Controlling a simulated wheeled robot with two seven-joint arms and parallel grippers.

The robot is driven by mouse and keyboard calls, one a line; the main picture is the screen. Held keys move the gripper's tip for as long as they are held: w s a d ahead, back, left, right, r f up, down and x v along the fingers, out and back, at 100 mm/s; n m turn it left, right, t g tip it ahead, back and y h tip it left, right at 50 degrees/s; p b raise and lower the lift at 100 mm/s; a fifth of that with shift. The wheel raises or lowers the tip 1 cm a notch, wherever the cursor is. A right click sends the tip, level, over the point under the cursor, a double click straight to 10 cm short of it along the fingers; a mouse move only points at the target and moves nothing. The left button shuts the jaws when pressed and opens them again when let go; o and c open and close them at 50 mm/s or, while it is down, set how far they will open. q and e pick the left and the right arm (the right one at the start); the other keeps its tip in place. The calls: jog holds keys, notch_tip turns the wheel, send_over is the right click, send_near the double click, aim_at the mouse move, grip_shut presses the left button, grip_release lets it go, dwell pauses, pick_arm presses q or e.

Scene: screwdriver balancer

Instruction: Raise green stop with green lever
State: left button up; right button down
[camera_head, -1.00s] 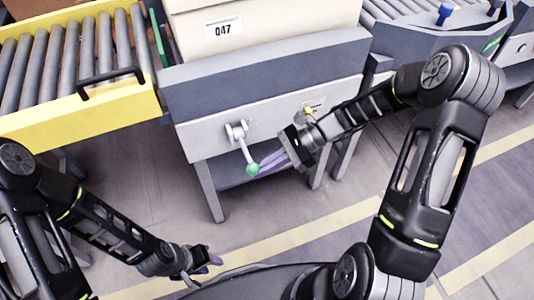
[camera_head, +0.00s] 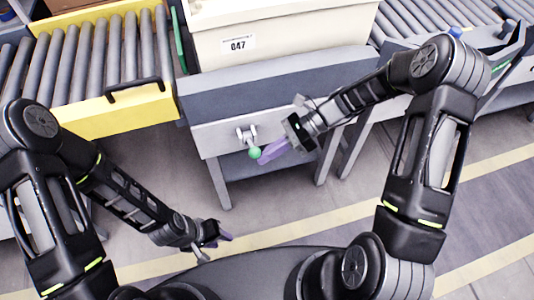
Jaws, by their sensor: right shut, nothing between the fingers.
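The green lever has a grey mount and arm (camera_head: 246,134) on the front panel of the middle station. Its green ball knob (camera_head: 255,152) sticks out at the lower end. My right gripper (camera_head: 267,154) is shut and empty, with its purple fingers at the right side of the knob. Whether they touch it I cannot tell. The green stop (camera_head: 178,42) shows as a narrow upright green strip between the yellow-fronted conveyor and the middle station. My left gripper (camera_head: 226,238) hangs low over the floor, away from the lever; its jaw opening is unclear.
A cream bin (camera_head: 290,32) labelled 047 sits on the middle station (camera_head: 275,85). A roller conveyor with a yellow front (camera_head: 120,110) and black handle stands at left. Another grey conveyor (camera_head: 455,30) is at right. The floor before the station is open.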

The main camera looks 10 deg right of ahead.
jog(key=shift+w+a+r, duration=0.15)
jog(key=shift+r, duration=0.15)
notch_tip(320, 180, down, 4)
jog(key=s+b, duration=0.2)
jog(key=f+v, duration=0.1)
jog(key=v, duration=0.9)
jog(key=shift+w+d+r, duration=0.25)
jog(key=shift+w+d, duration=0.25)
